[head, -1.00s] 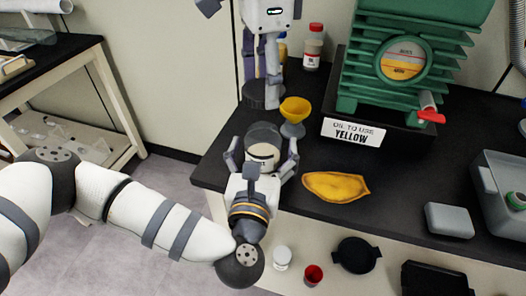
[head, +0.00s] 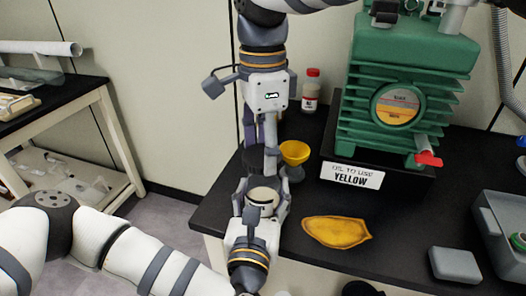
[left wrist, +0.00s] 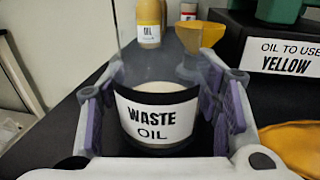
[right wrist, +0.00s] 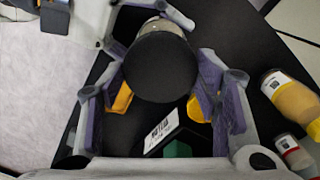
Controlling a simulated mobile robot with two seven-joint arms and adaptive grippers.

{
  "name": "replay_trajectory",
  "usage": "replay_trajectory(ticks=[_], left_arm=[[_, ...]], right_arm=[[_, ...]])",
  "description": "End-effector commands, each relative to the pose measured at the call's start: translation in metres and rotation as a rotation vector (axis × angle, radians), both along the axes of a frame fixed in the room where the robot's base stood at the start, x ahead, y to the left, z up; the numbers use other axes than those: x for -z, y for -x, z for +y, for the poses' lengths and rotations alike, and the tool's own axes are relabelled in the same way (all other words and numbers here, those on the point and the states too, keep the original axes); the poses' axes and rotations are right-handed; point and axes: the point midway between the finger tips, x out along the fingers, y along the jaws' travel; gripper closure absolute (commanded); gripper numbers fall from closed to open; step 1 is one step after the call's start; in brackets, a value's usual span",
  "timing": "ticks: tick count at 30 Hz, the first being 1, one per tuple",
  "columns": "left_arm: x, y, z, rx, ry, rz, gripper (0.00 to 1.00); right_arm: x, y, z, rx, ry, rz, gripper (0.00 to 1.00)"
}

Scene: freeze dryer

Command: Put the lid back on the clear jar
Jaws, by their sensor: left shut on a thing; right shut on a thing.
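The clear jar (head: 263,197) stands upright near the bench's left front corner. In the left wrist view the jar (left wrist: 157,118) carries a "WASTE OIL" label and has pale contents. My left gripper (head: 262,200) is shut around its sides. My right gripper (head: 262,165) comes down from above and is shut on the round black lid (right wrist: 160,68). In the head view the lid (head: 248,163) is above and slightly left of the jar, partly hidden by the fingers. The lid is not in the left wrist view. The exact gap between lid and rim cannot be told.
A yellow funnel (head: 295,153) stands just right of the jar. A red-capped bottle (head: 311,92) and an oil bottle (left wrist: 150,22) are behind. The green pump (head: 400,100), its "YELLOW" sign (head: 352,175), a yellow cloth-like piece (head: 337,231) and a grey box (head: 455,264) lie to the right.

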Motion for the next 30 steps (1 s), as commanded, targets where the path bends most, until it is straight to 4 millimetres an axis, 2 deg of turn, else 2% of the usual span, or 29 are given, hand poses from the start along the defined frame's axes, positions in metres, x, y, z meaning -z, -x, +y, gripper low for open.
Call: replay_trajectory(ticks=[3,17,30], left_arm=[[0.000,0.000,0.000,0.000,0.000,0.001,0.93],[0.000,0.000,0.000,-0.001,-0.001,0.001,0.93],[0.000,0.000,0.000,-0.001,-0.001,0.001,0.93]], right_arm=[[0.009,0.000,0.000,0.000,0.001,0.001,0.53],[0.010,0.000,0.000,0.001,0.001,0.001,0.53],[0.028,0.000,0.000,0.002,0.001,0.002,0.53]])
